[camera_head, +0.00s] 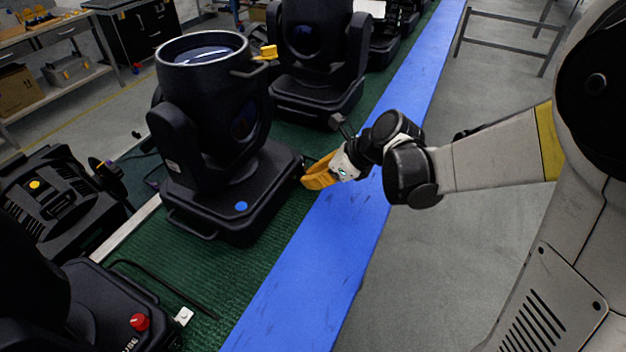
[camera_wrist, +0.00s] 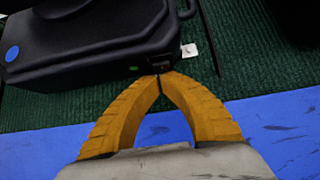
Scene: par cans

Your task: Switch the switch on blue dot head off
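The blue dot head is a black moving-head light (camera_head: 215,130) with a blue dot (camera_head: 240,206) on its base, standing upright on the green mat. The blue dot also shows in the wrist view (camera_wrist: 12,53), at the left end of the black base (camera_wrist: 90,50). My gripper (camera_head: 308,184) is at the right end of that base. In the wrist view its yellow fingertips (camera_wrist: 158,77) come together at the base's lower edge, with nothing visible between them. A small dark recess with a reddish patch (camera_wrist: 163,65) lies just beyond the tips. The switch's position is not readable.
A white tag (camera_wrist: 189,50) lies on the green mat (camera_wrist: 240,70) beside the base. A blue strip (camera_head: 330,240) runs along the mat. Another black head (camera_head: 315,60) stands behind.

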